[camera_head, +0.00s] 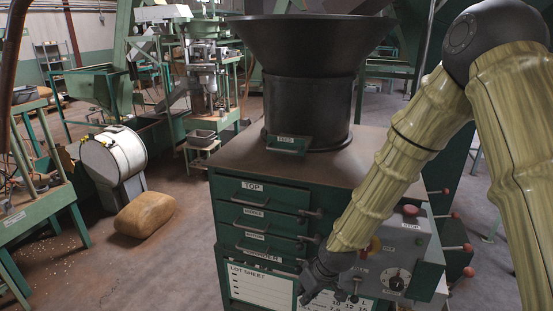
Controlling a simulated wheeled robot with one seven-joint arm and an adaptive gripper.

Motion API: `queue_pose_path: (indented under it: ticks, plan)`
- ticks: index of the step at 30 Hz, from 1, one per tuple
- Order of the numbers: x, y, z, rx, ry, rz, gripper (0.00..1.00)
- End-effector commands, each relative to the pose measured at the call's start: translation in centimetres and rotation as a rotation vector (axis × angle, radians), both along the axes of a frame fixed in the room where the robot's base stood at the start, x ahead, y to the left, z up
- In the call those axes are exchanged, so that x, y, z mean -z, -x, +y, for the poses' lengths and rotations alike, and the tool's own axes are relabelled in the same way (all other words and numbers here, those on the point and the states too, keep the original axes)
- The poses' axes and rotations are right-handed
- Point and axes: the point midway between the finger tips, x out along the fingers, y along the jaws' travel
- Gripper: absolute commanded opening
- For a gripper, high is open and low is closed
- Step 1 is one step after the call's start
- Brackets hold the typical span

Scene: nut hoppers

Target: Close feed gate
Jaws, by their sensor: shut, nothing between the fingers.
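The feed gate (288,146) is a small green plate with a handle and a pale label at the foot of the black hopper (310,105). It appears to stick out a little at the hopper's front; how far it is slid cannot be told. The hopper sits on top of a green cabinet (225,158). My gripper (308,296) is low at the cabinet's front right corner, below and to the right of the gate and well apart from it. Its dark fingers are shut and hold nothing. Whether it touches the cabinet front cannot be told.
Labelled drawers (262,194) with handles fill the cabinet front, above a white lot sheet (262,287). A grey control panel (398,258) with a dial and buttons is at the right, partly behind my arm. A tan sack (146,214) and white drum (115,155) stand left.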

Motion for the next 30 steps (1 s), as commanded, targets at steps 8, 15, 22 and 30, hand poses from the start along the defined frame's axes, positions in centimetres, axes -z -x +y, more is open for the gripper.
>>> queue_pose_path:
  ticks: [8,15,22,30]
  plan:
    - [-14.2,-7.3,3.5,-0.198,0.047,-0.157,0.0]
    - [-27.3,-10.5,5.5,-0.345,0.131,-0.288,0.0]
    - [-39.5,-10.9,6.7,-0.452,0.23,-0.401,0.0]
    - [-45.8,-10.3,7.1,-0.5,0.292,-0.456,0.0]
